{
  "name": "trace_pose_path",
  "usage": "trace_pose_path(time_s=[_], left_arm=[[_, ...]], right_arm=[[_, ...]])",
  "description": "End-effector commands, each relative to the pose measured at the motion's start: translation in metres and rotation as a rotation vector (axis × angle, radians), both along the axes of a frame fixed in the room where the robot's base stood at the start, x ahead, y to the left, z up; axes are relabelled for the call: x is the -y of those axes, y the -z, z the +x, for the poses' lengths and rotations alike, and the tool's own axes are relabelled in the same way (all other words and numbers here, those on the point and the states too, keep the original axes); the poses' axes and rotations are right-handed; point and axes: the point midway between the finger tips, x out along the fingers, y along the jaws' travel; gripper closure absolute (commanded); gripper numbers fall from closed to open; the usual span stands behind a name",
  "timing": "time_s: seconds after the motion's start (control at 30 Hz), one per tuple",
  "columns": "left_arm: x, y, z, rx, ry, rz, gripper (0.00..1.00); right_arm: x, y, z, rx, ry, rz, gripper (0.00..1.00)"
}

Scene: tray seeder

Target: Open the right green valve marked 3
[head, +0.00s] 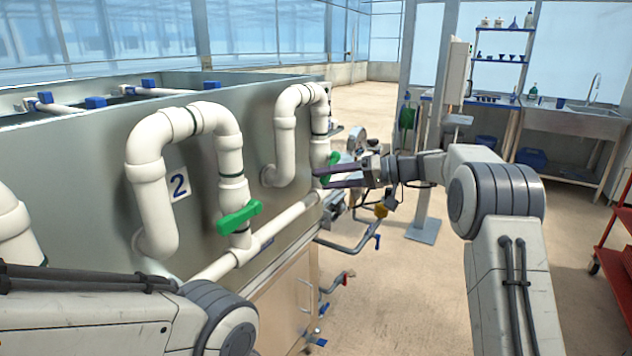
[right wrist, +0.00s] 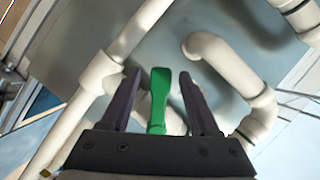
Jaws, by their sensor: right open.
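The right green valve handle (head: 332,162) is on the farther white pipe loop, partly hidden behind my right gripper (head: 322,178). In the right wrist view the green handle (right wrist: 160,92) stands lengthwise between the two dark fingers of my right gripper (right wrist: 160,74). The fingers are open, with a gap on each side of the handle. I cannot see a 3 label in either view. Part of my left arm shows at the lower left of the head view, but its gripper is out of view.
A nearer white pipe loop (head: 147,170) carries another green handle (head: 240,217), beside a label marked 2 (head: 179,184). Both loops are mounted along a grey metal tank wall (head: 95,170). Smaller pipes and fittings lie beyond the right gripper. Open floor (head: 420,285) lies to the right.

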Motion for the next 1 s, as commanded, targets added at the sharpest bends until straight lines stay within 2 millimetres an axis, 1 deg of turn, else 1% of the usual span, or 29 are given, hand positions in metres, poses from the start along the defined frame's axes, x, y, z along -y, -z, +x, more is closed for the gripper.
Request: trace_pose_path(time_s=[0.03, 0.1, 0.2, 0.3, 0.43, 0.67, 0.7, 0.77, 0.8, 0.83, 0.87, 0.97, 1.0], left_arm=[[0.0, 0.001, 0.0, 0.0, 0.0, 0.0, 0.5], [0.0, 0.001, 0.0, 0.0, 0.0, 0.0, 0.5], [0.0, 0.002, 0.0, 0.0, 0.0, 0.0, 0.5], [0.0, 0.002, 0.0, 0.0, 0.0, 0.0, 0.5], [0.0, 0.002, 0.0, 0.0, 0.0, 0.0, 0.5], [0.0, 0.002, 0.0, 0.0, 0.0, 0.0, 0.5], [0.0, 0.002, 0.0, 0.0, 0.0, 0.0, 0.5], [0.0, 0.002, 0.0, 0.0, 0.0, 0.0, 0.5], [0.0, 0.002, 0.0, 0.0, 0.0, 0.0, 0.5], [0.0, 0.001, 0.0, 0.0, 0.0, 0.0, 0.5], [0.0, 0.001, 0.0, 0.0, 0.0, 0.0, 0.5], [0.0, 0.001, 0.0, 0.0, 0.0, 0.0, 0.5], [0.0, 0.001, 0.0, 0.0, 0.0, 0.0, 0.5]], right_arm=[[0.012, -0.002, -0.003, 0.001, 0.004, 0.0, 0.38], [0.025, -0.006, -0.007, 0.001, 0.004, 0.0, 0.38], [0.04, -0.009, -0.012, 0.001, 0.002, 0.0, 0.38], [0.05, -0.011, -0.016, 0.0, 0.002, -0.001, 0.38], [0.057, -0.013, -0.018, 0.0, 0.0, -0.001, 0.38], [0.057, -0.013, -0.018, 0.0, -0.001, 0.0, 0.38], [0.057, -0.013, -0.018, 0.0, -0.001, 0.0, 0.42], [0.055, -0.013, -0.019, -0.004, -0.003, -0.003, 0.65], [0.051, -0.013, -0.021, -0.014, -0.009, -0.009, 0.8], [0.045, -0.012, -0.024, -0.026, -0.014, -0.018, 0.92], [0.036, -0.01, -0.028, -0.045, -0.023, -0.033, 1.0], [-0.007, 0.0, -0.055, -0.142, -0.069, -0.115, 1.0], [-0.029, 0.008, -0.073, -0.193, -0.093, -0.169, 1.0]])
